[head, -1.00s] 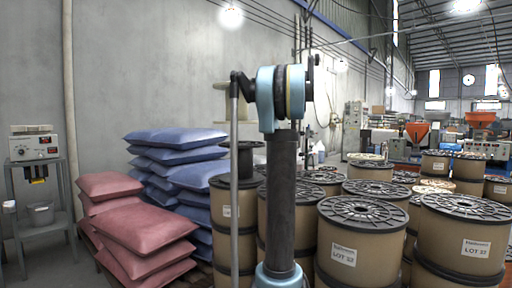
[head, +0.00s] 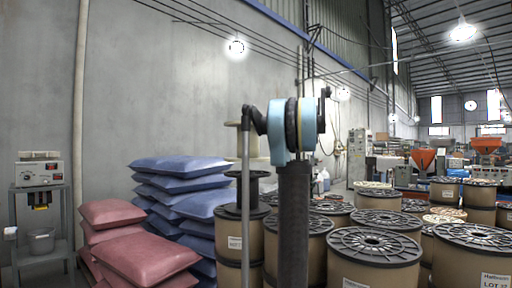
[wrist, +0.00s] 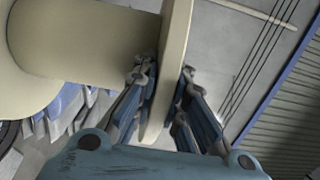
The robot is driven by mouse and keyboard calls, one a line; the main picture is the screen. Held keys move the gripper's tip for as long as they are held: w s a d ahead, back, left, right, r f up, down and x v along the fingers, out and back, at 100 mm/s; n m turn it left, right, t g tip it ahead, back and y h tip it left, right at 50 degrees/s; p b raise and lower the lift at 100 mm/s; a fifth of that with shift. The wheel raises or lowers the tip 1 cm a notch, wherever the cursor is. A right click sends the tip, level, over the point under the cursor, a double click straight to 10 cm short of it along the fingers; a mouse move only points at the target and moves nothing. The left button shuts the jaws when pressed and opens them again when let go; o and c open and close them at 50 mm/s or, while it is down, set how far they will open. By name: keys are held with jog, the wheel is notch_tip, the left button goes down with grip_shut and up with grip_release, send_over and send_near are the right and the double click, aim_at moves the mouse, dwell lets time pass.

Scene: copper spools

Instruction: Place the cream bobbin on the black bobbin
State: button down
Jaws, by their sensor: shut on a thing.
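The cream bobbin (head: 232,125) is partly hidden behind my arm and the upright rod in the head view. It appears upright, above the black bobbin (head: 246,191) in the picture; I cannot tell their exact alignment in depth. The black bobbin stands upright on a large tan spool (head: 228,226) with a black top. In the wrist view, the cream bobbin (wrist: 90,35) fills the upper left, with its thick core and both flanges showing. My gripper (wrist: 164,82) is shut on the rim of one flange, a finger on each side.
Several large tan spools (head: 374,247) with black tops crowd the right and centre. Blue sacks (head: 182,167) and red sacks (head: 140,259) are stacked left. A grey stand (head: 40,220) with a machine is at far left. The wall rises behind.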

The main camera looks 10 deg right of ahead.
jog(key=shift+f, duration=3)
jog(key=c, duration=1.6)
grip_release()
jog(key=shift+c, duration=0.2)
jog(key=shift+s, duration=0.1)
send_near(255, 135)
jog(key=v, duration=0.5)
jog(key=shift+d+r, duration=0.1)
jog(key=shift+d, duration=0.2)
